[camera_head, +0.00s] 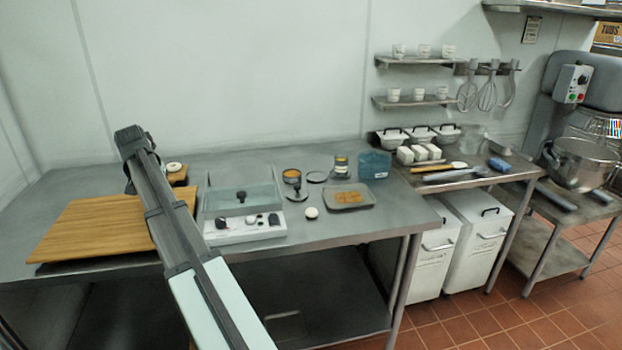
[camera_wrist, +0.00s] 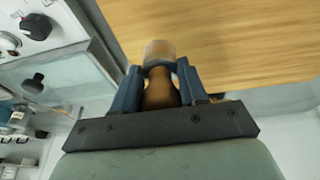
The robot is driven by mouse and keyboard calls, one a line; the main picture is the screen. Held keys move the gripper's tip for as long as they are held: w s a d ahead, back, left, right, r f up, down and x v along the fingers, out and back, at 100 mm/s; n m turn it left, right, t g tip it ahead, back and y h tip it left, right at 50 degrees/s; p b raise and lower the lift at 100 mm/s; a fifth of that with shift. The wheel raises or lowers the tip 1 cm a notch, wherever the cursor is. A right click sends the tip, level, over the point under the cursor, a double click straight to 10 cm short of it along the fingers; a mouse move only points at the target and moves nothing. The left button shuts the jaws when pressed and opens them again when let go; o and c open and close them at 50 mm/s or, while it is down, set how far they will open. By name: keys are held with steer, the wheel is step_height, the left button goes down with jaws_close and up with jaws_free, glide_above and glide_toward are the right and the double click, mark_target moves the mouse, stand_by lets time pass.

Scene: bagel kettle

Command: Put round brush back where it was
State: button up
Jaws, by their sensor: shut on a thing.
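The round brush (camera_wrist: 160,90) has a brown wooden handle and a pale round head. In the wrist view my gripper (camera_wrist: 158,74) is shut on it, one blue finger on each side. The brush head points away from the wrist, over or beside the wooden board (camera_wrist: 240,45). I cannot tell whether the brush touches anything.
The glass-lidded machine (camera_head: 243,228) is right of my arm. Farther right are a tray (camera_head: 349,206), jars and a blue tub (camera_head: 375,164). The table's front right is clear.

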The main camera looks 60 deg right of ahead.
steer(key=d+m, duration=0.1)
steer(key=d, duration=0.4)
steer(key=s+d+m, duration=0.1)
steer(key=d, duration=1.1)
steer(key=shift+s+d+r+m+g, duration=0.1)
steer(key=shift+s+r+m+g, duration=0.2)
steer(key=shift+r+m+g, duration=0.1)
steer(key=s+d+m, duration=0.2)
steer(key=s+d, duration=0.5)
steer(key=d, duration=0.6)
steer(key=s+d+m+g+y, duration=0.15)
steer(key=s+d, duration=0.45)
steer(key=d, duration=0.6)
steer(key=s+d+m+h, duration=0.1)
steer(key=s+d+m, duration=0.2)
steer(key=s+d, duration=0.7)
steer(key=shift+n+y, duration=0.25)
steer(key=shift+w+d+f, duration=0.45)
steer(key=shift+w+f, duration=0.1)
steer(key=shift+f, duration=0.9)
steer(key=shift+w+d+f, duration=0.45)
steer(key=shift+w+f, duration=0.15)
steer(key=shift+f, duration=0.9)
steer(key=shift+w+d+f, duration=0.45)
steer(key=shift+w+f, duration=0.1)
steer(key=shift+f, duration=0.9)
steer(key=shift+f, duration=0.1)
steer(key=o, duration=1.1)
steer(key=shift+c, duration=0.2)
